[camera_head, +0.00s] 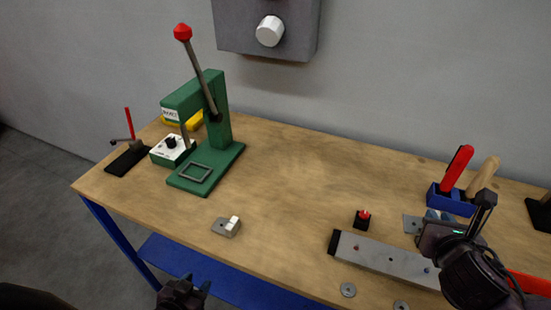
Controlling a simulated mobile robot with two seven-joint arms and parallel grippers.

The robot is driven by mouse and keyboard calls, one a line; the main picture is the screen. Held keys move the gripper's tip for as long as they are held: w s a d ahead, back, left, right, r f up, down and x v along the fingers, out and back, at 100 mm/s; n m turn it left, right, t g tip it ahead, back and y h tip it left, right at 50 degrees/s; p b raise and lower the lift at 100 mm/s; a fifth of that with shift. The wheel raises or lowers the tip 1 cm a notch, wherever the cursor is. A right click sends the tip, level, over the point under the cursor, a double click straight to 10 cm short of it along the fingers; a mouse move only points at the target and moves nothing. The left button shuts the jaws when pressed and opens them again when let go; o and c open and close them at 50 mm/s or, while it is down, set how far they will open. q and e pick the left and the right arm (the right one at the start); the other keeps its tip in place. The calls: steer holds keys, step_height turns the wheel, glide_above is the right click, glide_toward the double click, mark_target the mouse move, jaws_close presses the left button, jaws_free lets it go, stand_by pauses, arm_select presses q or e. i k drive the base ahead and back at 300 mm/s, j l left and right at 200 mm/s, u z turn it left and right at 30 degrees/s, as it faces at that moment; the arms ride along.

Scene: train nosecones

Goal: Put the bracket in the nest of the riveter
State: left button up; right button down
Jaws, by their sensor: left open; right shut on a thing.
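The green riveter (219,108) stands at the back left of the table, its red-knobbed lever raised. A square frame, which looks like its nest (195,173), lies on its base with nothing visible in it. A small grey metal piece with a pale raised block (227,227), bracket-like, lies on the table in front of the riveter. My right gripper (458,218) is at the right, shut on a grey metal piece with a hole (411,224), largely hidden by the gripper; I cannot tell which piece is the bracket. My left gripper (195,286) is open at the bottom edge, apart from both.
A white box with a black knob (172,150) and a red-handled clamp (128,146) stand left of the riveter. A long grey bar (385,257), a red button (363,219) and a blue tool holder (450,201) are at the right. The table's middle is clear.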

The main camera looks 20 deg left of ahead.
mark_target(195, 173)
steer(key=j+u, duration=0.3)
steer(key=j, duration=0.15)
steer(key=i+j+u, duration=0.15)
steer(key=j+u, duration=0.15)
steer(key=j, duration=0.15)
steer(key=i+j+u, duration=0.1)
steer(key=j+u, duration=0.15)
steer(key=j, duration=0.15)
